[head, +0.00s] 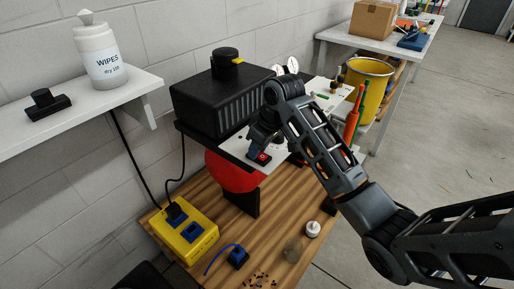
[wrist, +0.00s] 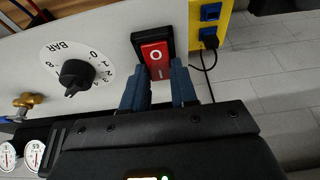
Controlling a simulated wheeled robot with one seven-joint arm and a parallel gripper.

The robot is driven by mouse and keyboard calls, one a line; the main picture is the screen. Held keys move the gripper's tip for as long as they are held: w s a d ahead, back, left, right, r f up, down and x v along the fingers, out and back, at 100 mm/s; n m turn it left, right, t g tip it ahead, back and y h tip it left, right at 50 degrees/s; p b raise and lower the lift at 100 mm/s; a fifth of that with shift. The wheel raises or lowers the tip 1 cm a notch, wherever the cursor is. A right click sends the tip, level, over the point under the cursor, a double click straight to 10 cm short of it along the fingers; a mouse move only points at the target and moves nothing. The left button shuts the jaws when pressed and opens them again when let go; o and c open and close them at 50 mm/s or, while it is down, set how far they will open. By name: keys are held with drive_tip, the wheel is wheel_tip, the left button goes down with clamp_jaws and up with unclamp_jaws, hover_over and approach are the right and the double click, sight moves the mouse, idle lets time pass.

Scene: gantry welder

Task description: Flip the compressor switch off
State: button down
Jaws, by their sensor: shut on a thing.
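The compressor (head: 222,97) is a black ribbed unit above a red tank (head: 230,172), with a light grey control panel on its front. Its red rocker switch (wrist: 155,58) sits in a black frame, marked O at one end and I at the other. It also shows small in the head view (head: 263,157). My gripper (wrist: 158,82) is at the switch, its two blue-grey fingers on either side of the rocker's I end, shut on it. In the head view my gripper (head: 260,143) partly covers the panel. Which end of the rocker is pressed in is unclear.
A black pressure knob (wrist: 77,75) with a BAR scale and two gauges (wrist: 34,155) share the panel. A yellow socket box (head: 185,236) with blue outlets stands on the wooden bench (head: 213,196). A shelf (head: 80,105) holds a wipes bottle (head: 100,55). A yellow bin (head: 367,85) stands behind.

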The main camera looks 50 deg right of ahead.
idle(0.3)
drive_tip(key=c, duration=0.9)
unclamp_jaws()
drive_tip(key=v, duration=0.7)
drive_tip(key=shift+s+r, duration=0.2)
drive_tip(key=shift+r, duration=0.1)
